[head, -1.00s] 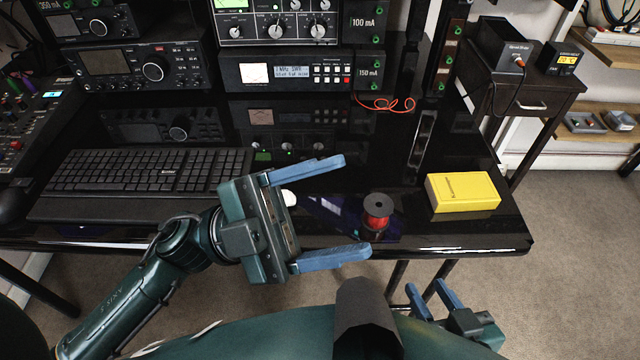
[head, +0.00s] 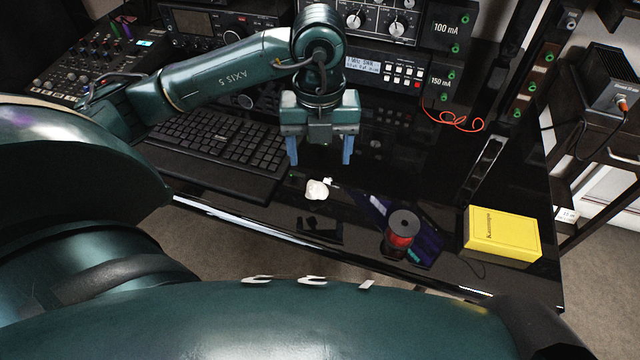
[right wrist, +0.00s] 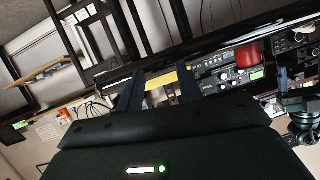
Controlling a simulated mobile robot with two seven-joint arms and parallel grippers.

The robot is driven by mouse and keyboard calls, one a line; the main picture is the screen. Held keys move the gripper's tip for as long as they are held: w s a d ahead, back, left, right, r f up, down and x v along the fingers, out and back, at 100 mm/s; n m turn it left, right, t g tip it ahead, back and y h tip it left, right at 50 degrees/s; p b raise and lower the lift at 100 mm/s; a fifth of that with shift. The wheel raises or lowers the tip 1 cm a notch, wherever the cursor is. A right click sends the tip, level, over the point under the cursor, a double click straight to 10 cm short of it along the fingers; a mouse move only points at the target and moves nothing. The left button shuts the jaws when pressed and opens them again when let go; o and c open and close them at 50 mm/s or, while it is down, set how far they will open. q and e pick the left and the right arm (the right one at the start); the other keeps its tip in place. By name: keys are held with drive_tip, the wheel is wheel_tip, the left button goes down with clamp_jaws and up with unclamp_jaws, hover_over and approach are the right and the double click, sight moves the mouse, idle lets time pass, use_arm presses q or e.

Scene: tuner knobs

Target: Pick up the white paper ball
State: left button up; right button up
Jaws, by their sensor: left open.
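The white paper ball (head: 318,189) lies on the glossy black desk, in front of the keyboard's right end. My left gripper (head: 320,158) points down at the desk, just beyond the ball in the head view. Its two blue fingers are wide apart with nothing between them, and their tips appear above the ball in the picture. I cannot tell how high they are over the desk. My right gripper (right wrist: 160,88) shows in the right wrist view as two dark fingers set apart. It is out of the head view.
A red spool (head: 403,232) and a yellow box (head: 502,234) stand right of the ball. A small black object (head: 318,228) lies near the desk's front edge. The keyboard (head: 225,145) is at left. Radio equipment (head: 385,72) lines the back.

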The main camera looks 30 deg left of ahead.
use_arm(q)
wheel_tip(320, 180, down, 4)
drive_tip(key=shift+r, duration=0.25)
drive_tip(key=shift+s+a+f+b, duration=0.1)
drive_tip(key=shift+f+b, duration=0.05)
drive_tip(key=shift+f, duration=1.2)
drive_tip(key=shift+s+a+f+b, duration=0.1)
drive_tip(key=shift+f+b, duration=0.05)
drive_tip(key=shift+f, duration=1.2)
drive_tip(key=shift+c, duration=0.2)
drive_tip(key=c, duration=1)
drive_tip(key=shift+r, duration=0.1)
